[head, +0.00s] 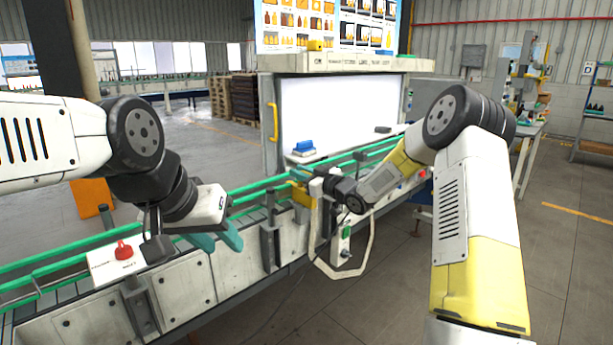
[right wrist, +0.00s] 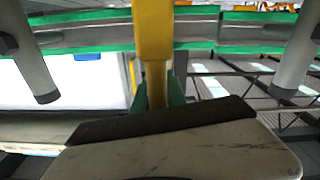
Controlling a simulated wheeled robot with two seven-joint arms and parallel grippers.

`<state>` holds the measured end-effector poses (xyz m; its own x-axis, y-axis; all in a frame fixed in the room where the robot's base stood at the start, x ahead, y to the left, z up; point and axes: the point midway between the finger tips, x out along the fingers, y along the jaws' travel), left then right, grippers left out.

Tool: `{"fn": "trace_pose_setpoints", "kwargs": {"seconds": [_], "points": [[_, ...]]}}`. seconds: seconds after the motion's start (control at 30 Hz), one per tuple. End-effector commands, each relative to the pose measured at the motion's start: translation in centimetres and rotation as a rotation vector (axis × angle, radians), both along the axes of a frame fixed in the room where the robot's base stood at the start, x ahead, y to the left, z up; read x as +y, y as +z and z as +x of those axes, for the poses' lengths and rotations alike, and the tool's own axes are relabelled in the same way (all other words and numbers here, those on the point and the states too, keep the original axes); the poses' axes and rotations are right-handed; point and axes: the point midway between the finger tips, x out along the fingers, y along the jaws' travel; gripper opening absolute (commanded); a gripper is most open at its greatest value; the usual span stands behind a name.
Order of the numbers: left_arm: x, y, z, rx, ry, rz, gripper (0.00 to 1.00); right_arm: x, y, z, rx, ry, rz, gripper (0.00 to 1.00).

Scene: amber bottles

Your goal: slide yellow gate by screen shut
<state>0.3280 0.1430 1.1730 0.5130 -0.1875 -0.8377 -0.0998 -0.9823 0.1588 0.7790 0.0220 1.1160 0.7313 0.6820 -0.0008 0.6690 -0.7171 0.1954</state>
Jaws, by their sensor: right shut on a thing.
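The yellow gate (head: 301,195) stands across the conveyor in front of the white screen (head: 335,112). My right gripper (head: 298,183) reaches it from the right and is shut on its upright yellow bar; its fingers are mostly hidden in the head view. In the right wrist view, the yellow bar (right wrist: 154,35) runs down between the teal fingers (right wrist: 159,90), which close on it. My left gripper (head: 219,240) is over the near side of the conveyor at the left, its two teal fingers apart and empty, away from the gate.
Green guide rails (head: 255,188) run along the conveyor on both sides of the gate. A panel with a red button (head: 123,250) stands at the left. A blue-topped block (head: 303,148) rests before the screen. A grey control box (head: 341,240) hangs below the gate.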

Motion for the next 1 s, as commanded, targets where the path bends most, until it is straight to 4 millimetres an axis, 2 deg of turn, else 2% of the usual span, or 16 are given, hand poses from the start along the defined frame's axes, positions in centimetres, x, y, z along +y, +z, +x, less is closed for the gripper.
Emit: {"fn": "trace_pose_setpoints", "kwargs": {"seconds": [0.03,0.2,0.5,0.53,0.6,1.0], "points": [[0.0,0.0,0.0,0.000,0.000,0.000,0.36,0.3,0.1,1.0,-0.004,-0.008,0.001,0.00],[0.0,0.0,0.0,0.000,0.000,0.000,0.36,1.7,0.1,2.6,-0.004,-0.010,0.000,0.00],[0.0,0.0,0.0,0.000,0.000,0.000,0.36,1.8,0.2,2.8,-0.004,-0.012,0.001,0.00],[0.0,0.0,0.0,0.000,0.000,0.000,0.36,1.8,0.2,2.8,-0.004,-0.012,0.001,0.23],[0.0,0.0,0.0,0.000,0.000,0.000,0.36,1.9,0.2,2.7,-0.004,-0.011,0.001,0.36],[0.0,0.0,0.0,0.000,0.000,0.000,0.36,1.6,0.1,2.0,-0.001,-0.004,0.000,0.36]]}}
